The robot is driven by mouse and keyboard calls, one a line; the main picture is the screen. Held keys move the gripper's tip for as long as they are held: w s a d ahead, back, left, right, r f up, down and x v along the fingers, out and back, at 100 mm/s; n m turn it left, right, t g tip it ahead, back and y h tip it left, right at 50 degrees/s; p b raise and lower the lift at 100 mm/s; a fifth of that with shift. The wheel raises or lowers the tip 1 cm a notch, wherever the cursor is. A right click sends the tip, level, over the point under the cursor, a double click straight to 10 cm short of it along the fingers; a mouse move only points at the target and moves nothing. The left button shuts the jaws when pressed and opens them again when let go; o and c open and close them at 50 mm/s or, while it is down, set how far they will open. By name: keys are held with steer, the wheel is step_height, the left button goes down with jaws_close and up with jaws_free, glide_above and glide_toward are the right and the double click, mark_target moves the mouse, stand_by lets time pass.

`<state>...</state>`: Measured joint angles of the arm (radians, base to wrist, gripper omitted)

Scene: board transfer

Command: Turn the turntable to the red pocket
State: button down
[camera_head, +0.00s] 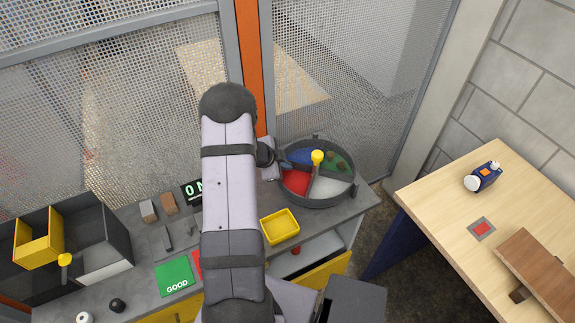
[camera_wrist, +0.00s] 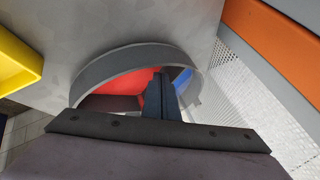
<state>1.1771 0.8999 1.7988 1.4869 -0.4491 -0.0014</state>
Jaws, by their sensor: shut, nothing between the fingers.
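The turntable (camera_head: 352,193) is a round grey tray on the right end of the bench. Its red pocket (camera_head: 296,182) faces front left, blue pocket (camera_head: 300,155) back left, green pocket (camera_head: 345,160) back right and white pocket (camera_head: 328,188) front right. A yellow knob (camera_head: 317,157) stands at its middle. My gripper (camera_head: 284,164) is at the turntable's left side, near the red and blue pockets. In the wrist view, its shut, empty fingers (camera_wrist: 163,76) reach over the rim (camera_wrist: 120,62), between red and blue. I cannot tell whether they touch anything.
A yellow tray (camera_head: 280,226) lies in front of the turntable. A dark bin (camera_head: 98,226), a green GOOD card (camera_head: 174,275) and small blocks lie left of my arm. A mesh wall (camera_head: 350,80) stands close behind. A wooden table (camera_head: 440,205) is at the right.

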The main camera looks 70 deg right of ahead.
steer(key=w+p+v, duration=0.1)
steer(key=p+v, duration=0.5)
steer(key=v, duration=0.3)
steer(key=shift+d, duration=0.25)
steer(key=shift+w, duration=0.15)
